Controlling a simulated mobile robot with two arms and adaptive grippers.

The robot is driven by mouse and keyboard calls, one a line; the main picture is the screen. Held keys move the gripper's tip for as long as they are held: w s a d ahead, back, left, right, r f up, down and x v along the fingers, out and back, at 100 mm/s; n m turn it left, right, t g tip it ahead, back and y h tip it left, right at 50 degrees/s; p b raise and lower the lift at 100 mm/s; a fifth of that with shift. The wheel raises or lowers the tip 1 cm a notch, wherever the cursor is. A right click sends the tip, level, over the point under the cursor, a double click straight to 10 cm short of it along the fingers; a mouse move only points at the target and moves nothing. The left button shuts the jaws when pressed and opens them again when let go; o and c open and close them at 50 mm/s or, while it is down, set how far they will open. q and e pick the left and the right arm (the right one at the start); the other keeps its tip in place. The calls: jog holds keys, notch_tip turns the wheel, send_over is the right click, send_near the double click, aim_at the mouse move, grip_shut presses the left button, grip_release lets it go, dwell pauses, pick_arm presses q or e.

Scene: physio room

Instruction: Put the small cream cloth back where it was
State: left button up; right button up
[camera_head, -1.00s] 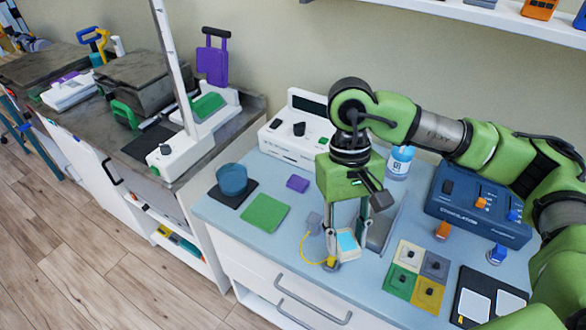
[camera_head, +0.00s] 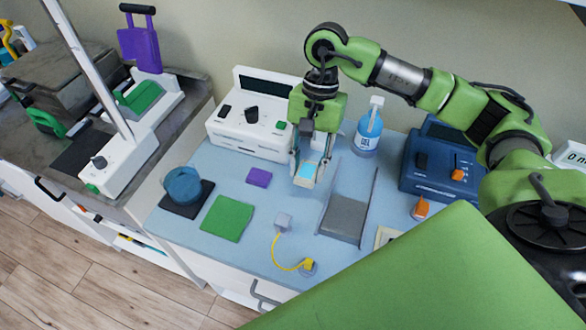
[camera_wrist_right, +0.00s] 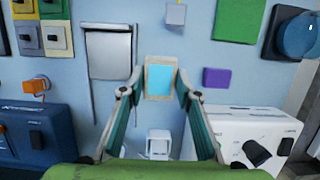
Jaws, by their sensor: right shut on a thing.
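The small cream cloth (camera_head: 306,174) looks like a flat cream rectangle with a light blue middle. My right gripper (camera_head: 307,171) is shut on it by its two side edges. It also shows in the right wrist view (camera_wrist_right: 150,92), between the fingertips. It is over the blue worktop, in front of the white console (camera_head: 232,132) and left of the grey tray-like stand (camera_head: 343,222). I cannot tell whether it touches the worktop. My left gripper is not in view.
A purple piece (camera_head: 259,177), a green cloth (camera_head: 227,218) and a blue bowl (camera_head: 183,186) lie to the left. A grey block with a yellow cable (camera_head: 283,222) is in front. A spray bottle (camera_head: 369,130) and blue console (camera_head: 432,165) stand right.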

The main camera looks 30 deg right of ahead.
jog(key=p, duration=0.2)
send_over(292, 185)
jog(key=f, duration=0.5)
jog(key=shift+s+d, duration=0.1)
jog(key=shift+d, duration=0.25)
jog(key=shift+f, duration=0.25)
jog(key=shift+w+f, duration=0.25)
jog(key=shift+w, duration=0.15)
notch_tip(292, 185, down, 3)
jog(key=shift+w+p, duration=0.1)
jog(key=shift+p, duration=0.85)
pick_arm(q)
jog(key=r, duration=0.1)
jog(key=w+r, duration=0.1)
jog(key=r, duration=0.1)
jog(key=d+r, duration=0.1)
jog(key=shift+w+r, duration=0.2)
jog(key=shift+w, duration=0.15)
pick_arm(e)
jog(key=shift+f, duration=0.2)
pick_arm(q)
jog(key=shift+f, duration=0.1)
pick_arm(e)
jog(key=shift+f+b, duration=0.2)
jog(key=shift+b, duration=0.2)
jog(key=o, duration=1.1)
jog(key=shift+r, duration=0.1)
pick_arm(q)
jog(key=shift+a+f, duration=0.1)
